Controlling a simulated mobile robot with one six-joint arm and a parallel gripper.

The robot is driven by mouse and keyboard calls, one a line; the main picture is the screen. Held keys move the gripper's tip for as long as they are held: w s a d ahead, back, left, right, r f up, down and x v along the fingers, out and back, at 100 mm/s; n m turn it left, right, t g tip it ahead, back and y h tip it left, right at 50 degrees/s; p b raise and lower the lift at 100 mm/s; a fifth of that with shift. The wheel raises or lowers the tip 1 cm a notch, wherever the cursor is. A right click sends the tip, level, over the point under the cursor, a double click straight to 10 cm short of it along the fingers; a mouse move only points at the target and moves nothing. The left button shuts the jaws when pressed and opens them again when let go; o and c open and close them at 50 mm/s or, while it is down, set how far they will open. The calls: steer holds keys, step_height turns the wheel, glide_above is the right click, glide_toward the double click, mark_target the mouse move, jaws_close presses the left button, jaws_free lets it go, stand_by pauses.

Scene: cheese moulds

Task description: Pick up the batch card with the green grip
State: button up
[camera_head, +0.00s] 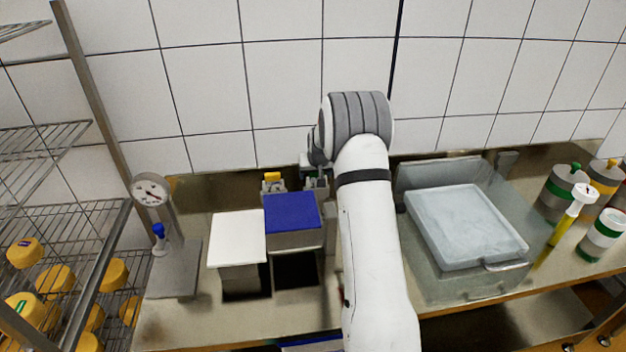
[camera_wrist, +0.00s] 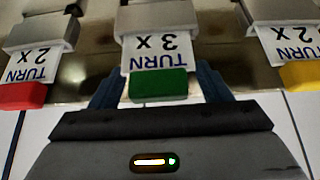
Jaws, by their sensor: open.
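In the wrist view the batch card with the green grip (camera_wrist: 158,84) sits in a metal holder, its "TURN 3 X" print (camera_wrist: 160,52) upside down. My gripper (camera_wrist: 160,90) is open, one dark blue finger on each side of the green grip. I cannot tell whether either finger touches it. A card with a red grip (camera_wrist: 22,95) is at the left and one with a yellow grip (camera_wrist: 302,76) at the right, both reading "TURN 2 X". In the head view my arm hides the green grip and my gripper's fingers.
In the head view, a white-topped box (camera_head: 237,238) and a blue-topped box (camera_head: 292,213) stand in front of the holders. A dial gauge (camera_head: 151,190) and wire rack (camera_head: 70,217) are left; a pale tray (camera_head: 466,226) and several bottles are right.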

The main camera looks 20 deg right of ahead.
steer(key=c, duration=1.1)
steer(key=shift+o, duration=0.2)
steer(key=shift+r, duration=0.1)
